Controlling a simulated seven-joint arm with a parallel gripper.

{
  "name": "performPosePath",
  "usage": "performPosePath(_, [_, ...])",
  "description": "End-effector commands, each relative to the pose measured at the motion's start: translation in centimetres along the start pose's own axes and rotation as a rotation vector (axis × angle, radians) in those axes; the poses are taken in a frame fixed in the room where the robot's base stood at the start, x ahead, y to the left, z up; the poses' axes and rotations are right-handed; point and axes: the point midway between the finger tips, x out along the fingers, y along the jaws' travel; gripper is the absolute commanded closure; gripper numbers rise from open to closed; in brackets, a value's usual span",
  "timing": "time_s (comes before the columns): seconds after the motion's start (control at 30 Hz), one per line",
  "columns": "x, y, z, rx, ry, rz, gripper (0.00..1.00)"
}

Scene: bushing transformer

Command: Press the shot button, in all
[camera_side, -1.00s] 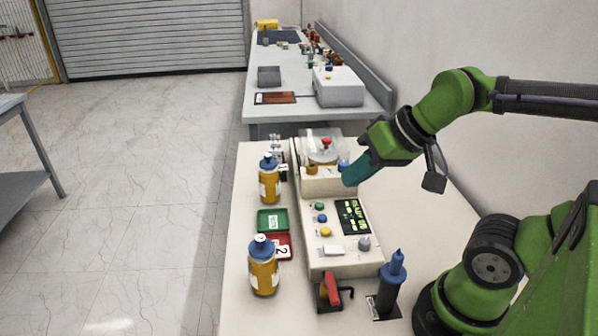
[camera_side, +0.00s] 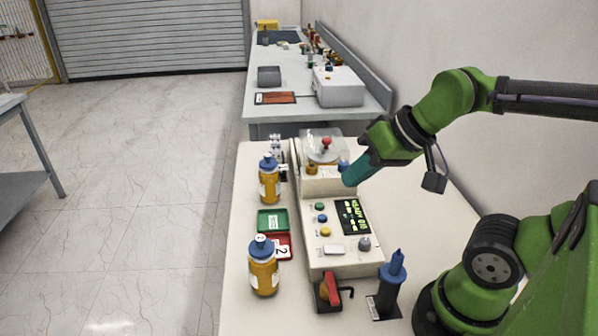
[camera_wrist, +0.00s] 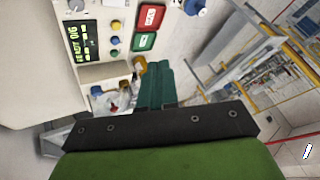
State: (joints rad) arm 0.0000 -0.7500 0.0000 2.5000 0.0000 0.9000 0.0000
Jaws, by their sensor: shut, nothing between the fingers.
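The cream machine (camera_side: 318,259) stands on the near table. Its sloped panel has a green button (camera_side: 319,207), a blue button (camera_side: 321,218), a yellow button (camera_side: 325,231), a white button (camera_side: 333,250) and a grey knob (camera_side: 364,244). I cannot read which one is the shot button. The display (camera_side: 351,217) seems to read READY with 0/6, also in the wrist view (camera_wrist: 82,40). My gripper (camera_side: 350,181), with teal fingers, is shut and empty. It is over the raised rear part, beside a blue knob (camera_side: 344,165); contact is unclear. Its fingers also show in the wrist view (camera_wrist: 155,72).
A red-handled tool (camera_side: 328,291) and a blue-topped dark tool (camera_side: 390,286) stand in front. A clear-covered bowl (camera_side: 322,146) sits at the rear.

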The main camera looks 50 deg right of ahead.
Motion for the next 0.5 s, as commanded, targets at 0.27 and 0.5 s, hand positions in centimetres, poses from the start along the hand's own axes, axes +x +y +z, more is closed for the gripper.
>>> performPosePath(0.27, [0.0,0.0,0.0,0.0,0.0,0.0,1.0])
performPosePath(0.5, [0.9,1.4,-0.3,0.05,-0.026,0.041,1.0])
